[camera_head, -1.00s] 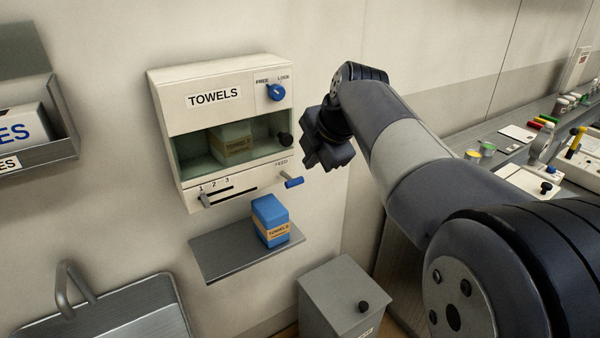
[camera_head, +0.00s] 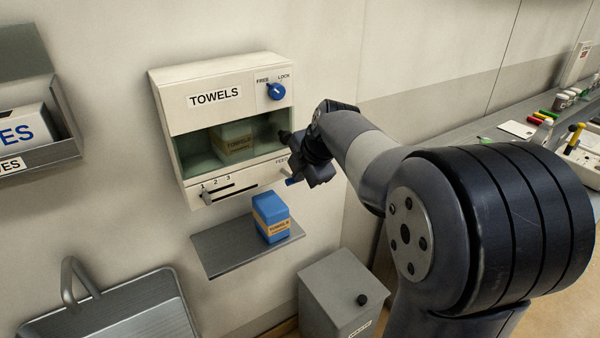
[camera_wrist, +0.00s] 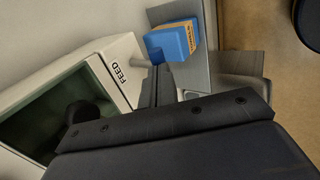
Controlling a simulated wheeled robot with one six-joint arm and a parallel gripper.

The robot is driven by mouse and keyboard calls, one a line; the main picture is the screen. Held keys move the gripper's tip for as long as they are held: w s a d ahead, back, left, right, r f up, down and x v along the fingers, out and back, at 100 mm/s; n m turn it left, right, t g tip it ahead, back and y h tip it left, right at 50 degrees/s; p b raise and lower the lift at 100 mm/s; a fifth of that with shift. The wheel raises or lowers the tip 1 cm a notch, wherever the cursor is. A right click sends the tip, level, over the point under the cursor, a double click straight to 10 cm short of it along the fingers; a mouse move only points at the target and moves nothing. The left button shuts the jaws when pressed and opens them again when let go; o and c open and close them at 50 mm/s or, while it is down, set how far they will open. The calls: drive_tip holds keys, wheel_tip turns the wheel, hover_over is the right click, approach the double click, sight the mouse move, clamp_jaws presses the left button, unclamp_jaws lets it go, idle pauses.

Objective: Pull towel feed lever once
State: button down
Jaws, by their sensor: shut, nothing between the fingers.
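The white towel dispenser (camera_head: 215,122) is on the wall, with a blue knob (camera_head: 275,91) between FREE and LOCK. The blue-ended feed lever (camera_head: 291,181) sticks out at its lower right under the FEED label and is mostly hidden by my gripper (camera_head: 300,178). My gripper is shut and empty at the lever; I cannot tell if it touches it. In the wrist view the shut fingers (camera_wrist: 158,88) lie beside the FEED label. A blue towel pack (camera_head: 271,217) stands on the grey shelf (camera_head: 228,257) below; it also shows in the wrist view (camera_wrist: 172,42). Another pack (camera_head: 236,142) is behind the window.
A slider (camera_head: 207,199) marked 1 2 3 is on the dispenser's lower left. A grey bin (camera_head: 338,285) stands at lower right, a sink (camera_head: 120,310) at lower left. A counter with small items (camera_head: 518,129) is on the right.

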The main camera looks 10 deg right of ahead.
drive_tip(key=shift+f+b, duration=0.25)
drive_tip(key=shift+b, duration=0.3)
drive_tip(key=shift+s+t+b, duration=0.1)
drive_tip(key=shift+t+b, duration=0.2)
drive_tip(key=shift+b, duration=0.35)
drive_tip(key=shift+d+f+b, duration=0.1)
drive_tip(key=shift+f+b, duration=0.15)
drive_tip(key=shift+b, duration=0.6)
drive_tip(key=f+t+b, duration=0.1)
drive_tip(key=b, duration=0.6)
drive_tip(key=f+t+y+b, duration=0.1)
drive_tip(key=t+b, duration=0.1)
drive_tip(key=b, duration=0.6)
drive_tip(key=f+t+b, duration=0.2)
drive_tip(key=b, duration=0.6)
drive_tip(key=shift+s+y, duration=0.35)
drive_tip(key=shift+y, duration=0.05)
